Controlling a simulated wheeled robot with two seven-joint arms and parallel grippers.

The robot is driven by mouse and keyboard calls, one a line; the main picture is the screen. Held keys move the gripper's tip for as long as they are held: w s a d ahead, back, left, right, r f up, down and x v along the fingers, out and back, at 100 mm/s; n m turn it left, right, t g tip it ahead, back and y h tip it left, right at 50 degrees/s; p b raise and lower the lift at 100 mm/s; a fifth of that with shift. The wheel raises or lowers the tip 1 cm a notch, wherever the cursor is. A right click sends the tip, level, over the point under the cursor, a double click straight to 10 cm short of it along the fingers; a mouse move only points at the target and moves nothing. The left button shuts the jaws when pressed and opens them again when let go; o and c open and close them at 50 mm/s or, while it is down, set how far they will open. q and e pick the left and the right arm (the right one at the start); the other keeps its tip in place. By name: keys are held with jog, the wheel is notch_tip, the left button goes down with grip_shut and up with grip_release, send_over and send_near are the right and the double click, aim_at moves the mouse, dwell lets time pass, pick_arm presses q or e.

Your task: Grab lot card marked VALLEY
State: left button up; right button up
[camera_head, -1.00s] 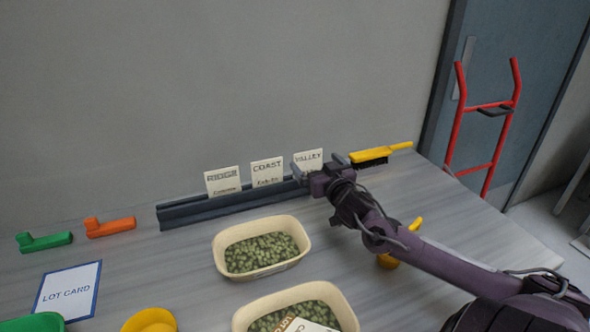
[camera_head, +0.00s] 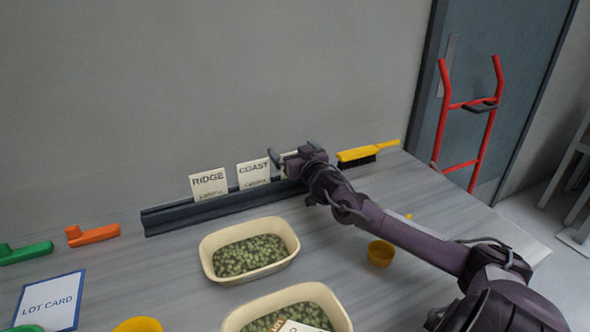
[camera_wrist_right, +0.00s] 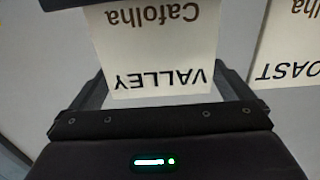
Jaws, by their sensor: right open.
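The lot card marked VALLEY (camera_wrist_right: 155,50) shows upside down in the right wrist view, a white card with black print that also reads Cafolha. In the head view it is mostly hidden behind my right gripper (camera_head: 291,152). My right gripper is open, with one finger to each side of the VALLEY card in the wrist view. I cannot tell whether the fingers touch it. The COAST card (camera_head: 254,173) and the RIDGE card (camera_head: 209,184) stand to its left in the dark rail (camera_head: 190,216). My left gripper is not in view.
A yellow brush (camera_head: 368,153) lies just right of my right gripper. Two cream tubs (camera_head: 208,268) of green beans stand in front of the rail.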

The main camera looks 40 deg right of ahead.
jog(key=shift+w, duration=0.3)
jog(key=c, duration=0.9)
jog(key=shift+o, duration=0.2)
